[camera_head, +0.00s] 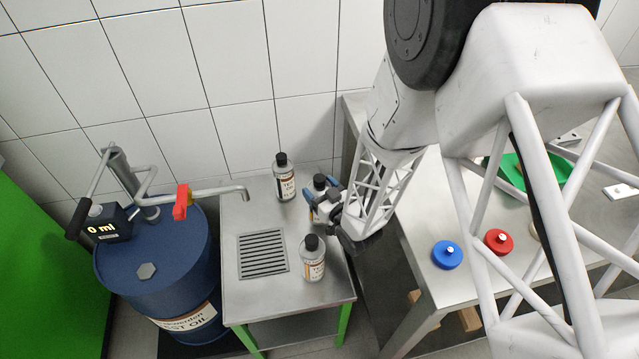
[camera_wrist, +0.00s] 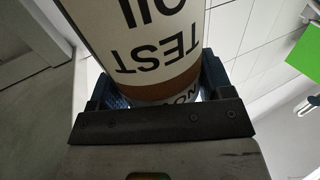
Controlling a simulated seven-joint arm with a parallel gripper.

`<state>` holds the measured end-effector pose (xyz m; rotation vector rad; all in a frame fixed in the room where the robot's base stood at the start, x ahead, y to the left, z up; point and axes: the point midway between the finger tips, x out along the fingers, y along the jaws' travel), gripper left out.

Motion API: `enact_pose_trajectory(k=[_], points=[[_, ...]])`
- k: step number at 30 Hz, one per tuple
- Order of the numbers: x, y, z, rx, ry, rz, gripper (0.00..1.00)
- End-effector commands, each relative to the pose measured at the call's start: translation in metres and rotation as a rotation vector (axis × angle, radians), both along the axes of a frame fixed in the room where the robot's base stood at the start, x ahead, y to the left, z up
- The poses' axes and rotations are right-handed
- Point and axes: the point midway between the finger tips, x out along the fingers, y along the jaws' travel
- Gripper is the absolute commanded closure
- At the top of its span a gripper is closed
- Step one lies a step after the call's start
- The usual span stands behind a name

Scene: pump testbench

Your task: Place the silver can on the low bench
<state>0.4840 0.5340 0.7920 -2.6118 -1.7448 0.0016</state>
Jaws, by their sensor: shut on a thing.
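My gripper (camera_head: 325,207) is shut on a silver can with a black cap (camera_head: 320,182), at the right edge of the low bench (camera_head: 262,212). The gripper and arm hide most of this can in the head view. In the wrist view the can (camera_wrist: 150,40) fills the space between the fingers (camera_wrist: 152,95), its white and brown label reading TEST OIL upside down. I cannot tell whether its base touches the bench. The low bench has a grey metal top, a drain grate (camera_head: 263,254) and green legs.
Two similar cans stand on the low bench, one at the back (camera_head: 286,180) and one in front (camera_head: 312,262). A blue oil drum (camera_head: 155,262) with a pump and spout (camera_head: 225,192) stands left. A higher table at right holds a blue lid (camera_head: 447,255) and a red lid (camera_head: 498,242).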

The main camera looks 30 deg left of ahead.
Motion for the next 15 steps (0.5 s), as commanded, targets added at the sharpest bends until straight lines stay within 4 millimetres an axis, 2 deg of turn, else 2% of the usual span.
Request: enact_pose_trajectory(k=[6, 15], points=[[0.0, 0.0, -0.013, 0.001, 0.0, 0.0, 0.74], [0.0, 0.0, -0.019, 0.001, 0.0, 0.0, 0.74]])
